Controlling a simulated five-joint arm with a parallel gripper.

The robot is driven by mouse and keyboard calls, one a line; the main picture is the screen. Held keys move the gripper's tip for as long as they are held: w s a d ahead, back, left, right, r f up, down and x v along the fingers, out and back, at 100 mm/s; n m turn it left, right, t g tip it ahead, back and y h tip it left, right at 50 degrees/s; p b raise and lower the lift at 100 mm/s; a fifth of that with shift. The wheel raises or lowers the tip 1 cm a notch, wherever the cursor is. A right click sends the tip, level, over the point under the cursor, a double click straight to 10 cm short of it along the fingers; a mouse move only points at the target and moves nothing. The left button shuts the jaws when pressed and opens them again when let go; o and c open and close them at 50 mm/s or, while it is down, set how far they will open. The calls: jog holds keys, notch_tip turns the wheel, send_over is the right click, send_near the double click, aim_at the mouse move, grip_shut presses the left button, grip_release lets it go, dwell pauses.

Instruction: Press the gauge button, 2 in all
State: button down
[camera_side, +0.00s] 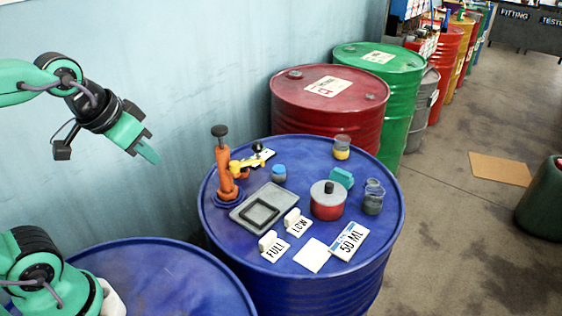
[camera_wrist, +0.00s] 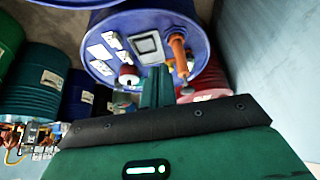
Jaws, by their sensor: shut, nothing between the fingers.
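My gripper (camera_side: 149,152) is shut and empty, high up to the left of the blue drum (camera_side: 225,213). In the wrist view its closed fingers (camera_wrist: 157,88) point toward the drum top. I cannot tell for sure which part is the gauge button. A small white plate with a dark round knob (camera_side: 257,147) lies at the back of the drum, behind the yellow spout of the orange hand pump (camera_side: 224,165). A red round pot with a grey lid and dark knob (camera_side: 328,201) stands right of centre. My gripper touches neither.
More drums (camera_side: 330,107) stand behind.

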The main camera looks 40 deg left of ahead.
jog(key=shift+s+f, duration=0.3)
jog(key=shift+s, duration=0.25)
jog(key=shift+s+f, duration=0.25)
jog(key=shift+s, duration=0.3)
jog(key=w+r+g, duration=0.1)
jog(key=w+r, duration=0.2)
jog(key=w, duration=1.4)
jog(key=w+f, duration=0.5)
jog(key=w, duration=0.3)
jog(key=w+d+f+g, duration=0.1)
jog(key=w+f, duration=0.3)
jog(key=w, duration=0.5)
jog(key=shift+w+d+f, duration=0.15)
jog(key=shift+w+f, duration=0.1)
jog(key=shift+f, duration=0.15)
